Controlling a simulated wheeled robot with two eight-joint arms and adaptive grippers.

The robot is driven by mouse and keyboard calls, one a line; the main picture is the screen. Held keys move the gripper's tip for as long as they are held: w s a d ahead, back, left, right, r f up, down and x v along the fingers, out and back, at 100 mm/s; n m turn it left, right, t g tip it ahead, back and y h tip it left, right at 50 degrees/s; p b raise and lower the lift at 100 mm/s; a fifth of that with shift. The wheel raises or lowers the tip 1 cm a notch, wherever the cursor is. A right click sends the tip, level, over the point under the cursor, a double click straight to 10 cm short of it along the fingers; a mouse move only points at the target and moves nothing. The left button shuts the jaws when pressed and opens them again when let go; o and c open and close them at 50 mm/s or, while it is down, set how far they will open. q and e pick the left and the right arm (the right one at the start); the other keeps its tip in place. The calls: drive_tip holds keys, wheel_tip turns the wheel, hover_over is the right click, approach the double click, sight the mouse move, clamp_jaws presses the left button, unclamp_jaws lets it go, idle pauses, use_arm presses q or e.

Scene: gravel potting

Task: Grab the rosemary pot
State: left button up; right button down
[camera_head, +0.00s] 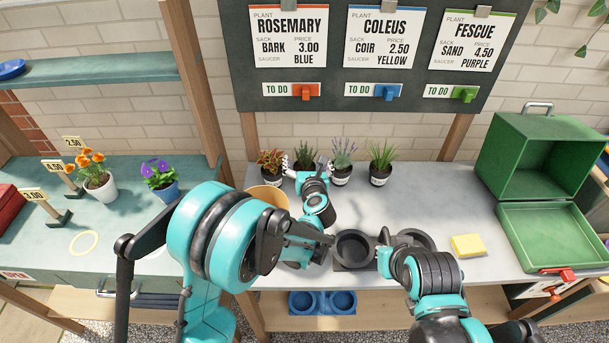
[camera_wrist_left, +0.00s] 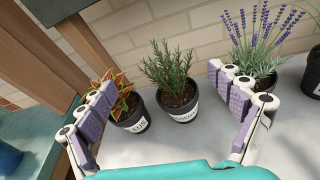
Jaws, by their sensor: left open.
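The rosemary pot (camera_wrist_left: 182,112) is a dark pot with a white label and an upright, needle-leaved green plant (camera_wrist_left: 168,70). It stands on the grey counter against the brick wall; in the head view the rosemary (camera_head: 306,153) shows just beyond my left gripper (camera_head: 305,168), which partly hides its pot. In the left wrist view my left gripper (camera_wrist_left: 165,88) is open, its fingers spread on either side of the rosemary, with nothing held. My right gripper (camera_head: 387,250) is low over the counter near the dark round holders; its fingers are too small and hidden to read.
The coleus pot (camera_wrist_left: 136,117) stands close left of the rosemary and the lavender pot (camera_wrist_left: 262,78) close right. The fescue pot (camera_head: 380,175) is farther right. A dark holder (camera_head: 353,250), a yellow sponge (camera_head: 467,246) and an open green box (camera_head: 535,165) occupy the right side.

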use_arm(q)
drive_tip(key=n+g, duration=0.1)
drive_tip(key=n, duration=0.1)
approach(305, 168)
drive_tip(key=w, duration=0.3)
drive_tip(key=shift+w+a+f+g+b, duration=0.15)
drive_tip(key=shift+w+f+b, duration=0.1)
drive_tip(key=shift+w+f, duration=0.3)
drive_tip(key=shift+w+a+f+g+b, duration=0.15)
drive_tip(key=shift+w+f+b, duration=0.15)
drive_tip(key=shift+w, duration=0.35)
drive_tip(key=b+x, duration=0.2)
drive_tip(key=x, duration=0.3)
drive_tip(key=shift+a+f, duration=0.1)
drive_tip(key=shift+f, duration=0.05)
